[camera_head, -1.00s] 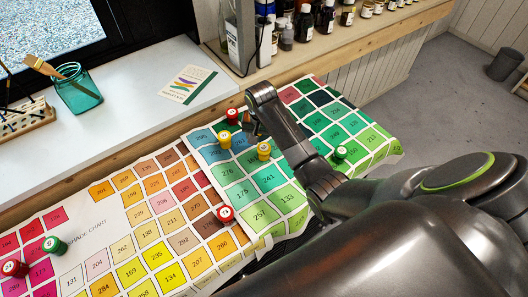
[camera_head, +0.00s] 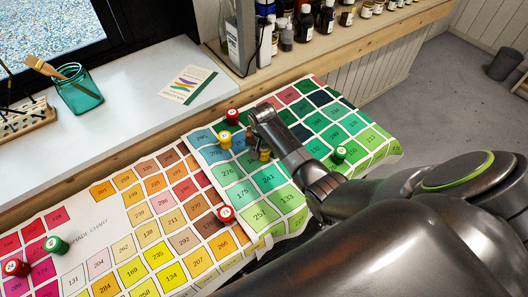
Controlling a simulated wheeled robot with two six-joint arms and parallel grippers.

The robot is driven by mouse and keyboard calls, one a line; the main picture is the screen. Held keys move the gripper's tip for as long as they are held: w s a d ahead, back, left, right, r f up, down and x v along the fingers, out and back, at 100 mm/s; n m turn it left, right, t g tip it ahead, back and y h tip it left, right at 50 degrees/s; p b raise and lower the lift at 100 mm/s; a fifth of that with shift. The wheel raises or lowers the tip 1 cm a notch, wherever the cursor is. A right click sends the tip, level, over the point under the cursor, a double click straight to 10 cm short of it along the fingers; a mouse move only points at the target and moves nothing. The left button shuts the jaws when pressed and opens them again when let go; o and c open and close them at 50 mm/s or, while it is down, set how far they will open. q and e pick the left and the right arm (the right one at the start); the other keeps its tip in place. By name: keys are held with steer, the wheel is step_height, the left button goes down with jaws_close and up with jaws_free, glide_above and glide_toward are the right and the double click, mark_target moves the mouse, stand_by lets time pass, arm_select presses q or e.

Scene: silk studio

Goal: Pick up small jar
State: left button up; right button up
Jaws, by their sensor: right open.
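My left gripper is not in view.
A teal glass with brushes (camera_head: 78,93) and a card (camera_head: 188,85) are on the white sill (camera_head: 140,97). Bottles (camera_head: 305,22) line the wooden shelf behind. My right arm covers the lower right.

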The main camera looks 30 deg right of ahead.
steer(key=shift+c, duration=0.4)
steer(key=c, duration=1)
steer(key=shift+r, duration=0.1)
